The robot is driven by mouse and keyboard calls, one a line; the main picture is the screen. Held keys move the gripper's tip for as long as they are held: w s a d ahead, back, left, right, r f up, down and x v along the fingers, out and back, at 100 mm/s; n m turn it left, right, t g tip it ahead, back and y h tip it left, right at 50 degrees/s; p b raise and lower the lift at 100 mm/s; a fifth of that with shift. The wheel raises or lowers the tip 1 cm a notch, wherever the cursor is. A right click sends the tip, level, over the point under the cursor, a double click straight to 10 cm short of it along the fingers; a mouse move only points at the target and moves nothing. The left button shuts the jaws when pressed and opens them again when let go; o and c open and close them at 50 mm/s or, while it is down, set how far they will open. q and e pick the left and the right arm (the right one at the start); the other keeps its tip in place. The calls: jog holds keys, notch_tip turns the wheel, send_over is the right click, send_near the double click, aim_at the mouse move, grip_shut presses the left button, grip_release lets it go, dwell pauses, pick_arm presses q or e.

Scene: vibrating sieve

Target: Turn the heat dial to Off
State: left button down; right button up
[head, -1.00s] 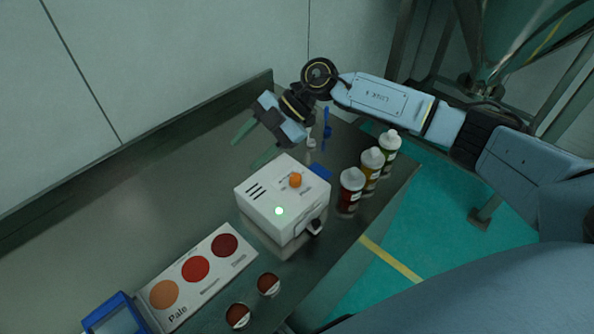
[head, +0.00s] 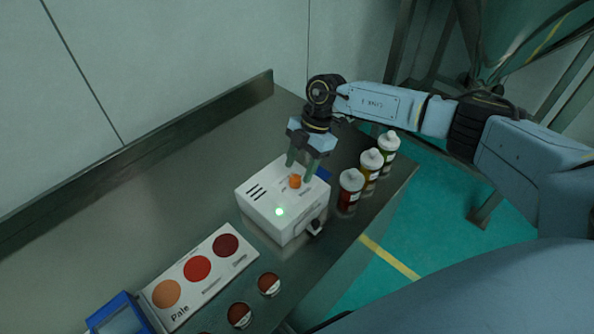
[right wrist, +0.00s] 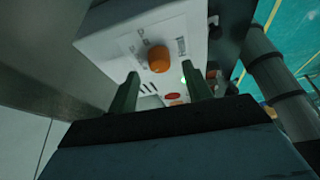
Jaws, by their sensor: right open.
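The heat dial (head: 295,181) is an orange knob on top of a white box (head: 262,205), with a lit green light (head: 280,211) on the same face. The dial also shows in the right wrist view (right wrist: 158,59), just beyond my fingertips. My right gripper (head: 299,172) points down over the box, its two green fingers apart, near the dial. In the right wrist view the open fingers (right wrist: 161,85) have nothing between them, and the dial sits ahead of the gap. The dial's labels are too small to read. My left gripper is not in view.
Red, yellow and green capped bottles (head: 370,170) stand right of the box. The table's back left is clear.

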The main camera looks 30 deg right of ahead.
aim_at(295, 179)
jog(key=shift+x, duration=1.35)
jog(key=shift+c, duration=0.4)
jog(key=c, duration=0.9)
jog(key=shift+n, duration=0.4)
jog(key=n+g+b, duration=0.1)
jog(key=n, duration=0.1)
jog(key=n+g+b, duration=0.1)
jog(key=n, duration=0.1)
jog(key=shift+w+a+h+b, duration=0.2)
jog(key=shift+h+b, duration=0.1)
jog(key=shift+b, duration=0.1)
jog(key=shift+n+g+h+b, duration=0.35)
jog(key=shift+n+b, duration=0.3)
jog(key=shift+n, duration=0.6)
jog(key=shift+n+g+h+b, duration=0.15)
jog(key=shift+n+h+b, duration=0.4)
jog(key=shift+n, duration=0.7)
